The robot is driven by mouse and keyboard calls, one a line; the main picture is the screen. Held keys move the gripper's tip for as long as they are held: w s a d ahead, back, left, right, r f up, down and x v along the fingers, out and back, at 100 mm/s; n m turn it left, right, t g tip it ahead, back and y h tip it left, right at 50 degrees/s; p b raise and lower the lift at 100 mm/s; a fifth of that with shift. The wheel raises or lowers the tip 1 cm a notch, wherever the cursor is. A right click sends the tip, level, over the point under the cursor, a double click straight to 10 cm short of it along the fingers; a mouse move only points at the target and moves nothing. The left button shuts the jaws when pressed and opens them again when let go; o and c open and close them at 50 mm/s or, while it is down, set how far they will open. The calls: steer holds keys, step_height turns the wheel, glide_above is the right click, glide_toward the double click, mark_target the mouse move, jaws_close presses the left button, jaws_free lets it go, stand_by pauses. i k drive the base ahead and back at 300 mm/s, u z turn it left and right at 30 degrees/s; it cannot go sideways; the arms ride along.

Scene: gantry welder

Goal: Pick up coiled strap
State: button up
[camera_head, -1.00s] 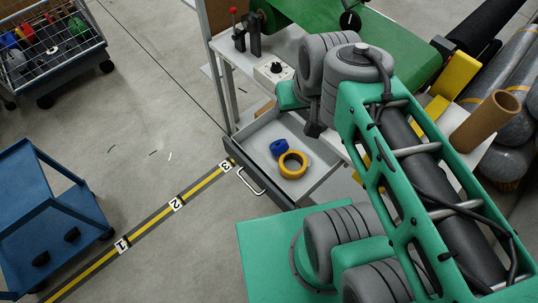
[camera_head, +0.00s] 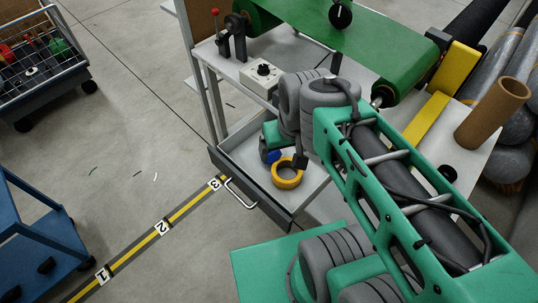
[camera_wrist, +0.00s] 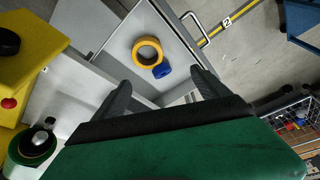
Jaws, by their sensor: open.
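An open grey drawer (camera_head: 233,177) holds a blue item (camera_head: 272,156) that looks like a small coil and an orange-yellow ring (camera_head: 287,179), side by side. I take the blue one as the coiled strap, though its detail is too small to be sure. In the wrist view the blue item (camera_wrist: 162,70) and the ring (camera_wrist: 147,51) lie on the drawer floor (camera_wrist: 120,40). My gripper (camera_wrist: 160,78) is open and empty, its two dark fingers apart, with the blue item seen between their tips. In the head view my arm partly covers the drawer and the ring's upper edge.
The drawer's front has a silver handle (camera_head: 240,192). A bench with a green belt roller (camera_head: 340,25), a control box (camera_head: 260,74) and a cardboard tube (camera_head: 493,112) stands above and right of it.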

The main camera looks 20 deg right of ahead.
mark_target(273, 156)
steer(key=u, duration=1.85)
steer(key=i, duration=1.65)
steer(key=z, duration=1.75)
steer(key=i, duration=0.5)
steer(key=z, duration=0.1)
